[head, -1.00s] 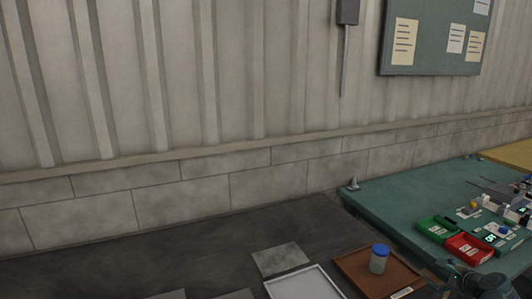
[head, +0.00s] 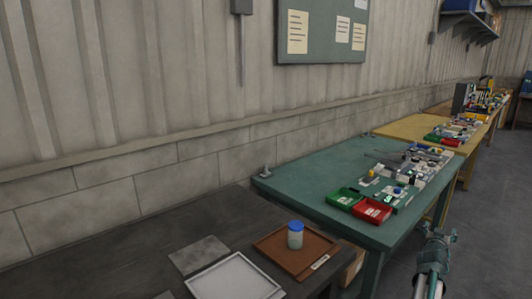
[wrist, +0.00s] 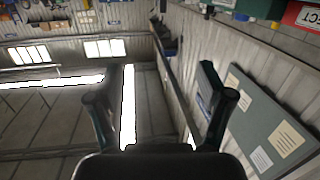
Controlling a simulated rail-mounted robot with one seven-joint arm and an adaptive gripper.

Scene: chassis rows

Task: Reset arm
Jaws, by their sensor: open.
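My gripper shows in the wrist view (wrist: 160,105), with its two fingers spread wide apart and nothing between them. It points into the open room, with the wall and notice board to its right; that picture looks turned over. In the head view part of my arm (head: 432,262) stands at the lower right, in front of the green table (head: 330,172).
A dark bench (head: 120,245) at the lower left bears a white tray (head: 262,275) and a brown tray (head: 268,243) with a blue-lidded jar (head: 295,236). Green (head: 344,198) and red (head: 372,210) bins sit on the green table. Floor (head: 480,235) at right is clear.

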